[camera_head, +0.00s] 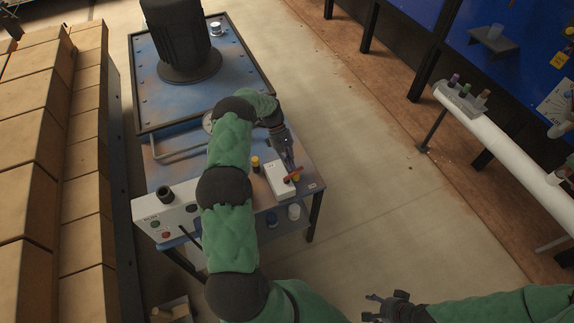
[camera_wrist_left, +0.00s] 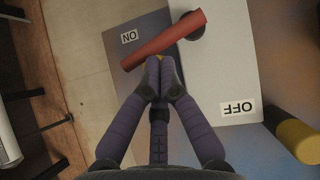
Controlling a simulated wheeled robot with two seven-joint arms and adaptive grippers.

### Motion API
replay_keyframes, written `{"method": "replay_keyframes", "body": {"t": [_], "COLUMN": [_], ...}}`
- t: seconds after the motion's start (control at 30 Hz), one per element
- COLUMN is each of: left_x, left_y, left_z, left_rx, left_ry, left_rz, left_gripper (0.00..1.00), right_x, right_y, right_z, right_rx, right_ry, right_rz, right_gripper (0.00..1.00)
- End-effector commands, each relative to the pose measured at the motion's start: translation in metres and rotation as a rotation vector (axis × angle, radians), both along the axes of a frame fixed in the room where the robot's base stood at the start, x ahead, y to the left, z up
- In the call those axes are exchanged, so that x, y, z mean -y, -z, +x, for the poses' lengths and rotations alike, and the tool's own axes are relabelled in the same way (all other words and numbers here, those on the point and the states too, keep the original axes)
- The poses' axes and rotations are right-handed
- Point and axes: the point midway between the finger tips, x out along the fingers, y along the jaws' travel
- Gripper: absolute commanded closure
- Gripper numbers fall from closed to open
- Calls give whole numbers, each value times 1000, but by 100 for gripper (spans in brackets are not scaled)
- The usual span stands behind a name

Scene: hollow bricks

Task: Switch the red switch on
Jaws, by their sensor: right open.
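The red switch (camera_head: 293,174) is a lever on a white box (camera_head: 280,181) at the table's right side. In the left wrist view the red lever (camera_wrist_left: 163,40) runs from a dark pivot down to the left. Its free end lies nearer the ON label (camera_wrist_left: 128,37) than the OFF label (camera_wrist_left: 237,108). My left gripper (camera_head: 291,164) is above the box, and its fingertips (camera_wrist_left: 159,78) meet right beside the lever's lower edge. I cannot tell whether they touch it. My right gripper (camera_head: 374,307) is open and empty, low in the head view, away from the table.
A yellow-topped black cylinder (camera_wrist_left: 298,140) stands close to the white box. A white control box (camera_head: 168,212) with buttons is at the table's left. Stacked bricks (camera_head: 38,140) line the left. A white pipe (camera_head: 510,155) runs at right; the floor between is clear.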

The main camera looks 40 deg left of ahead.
Motion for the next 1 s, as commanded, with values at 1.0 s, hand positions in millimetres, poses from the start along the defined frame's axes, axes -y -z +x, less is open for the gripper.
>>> {"method": "replay_keyframes", "body": {"t": [1.0], "left_x": [6], "left_y": [1], "left_z": [-16], "left_rx": [-1], "left_ry": [6], "left_rz": [-2], "left_gripper": [100], "right_x": [0], "right_y": [-12], "right_z": [0], "right_rx": [0], "right_ry": [0], "right_rz": [0], "right_gripper": [40]}}
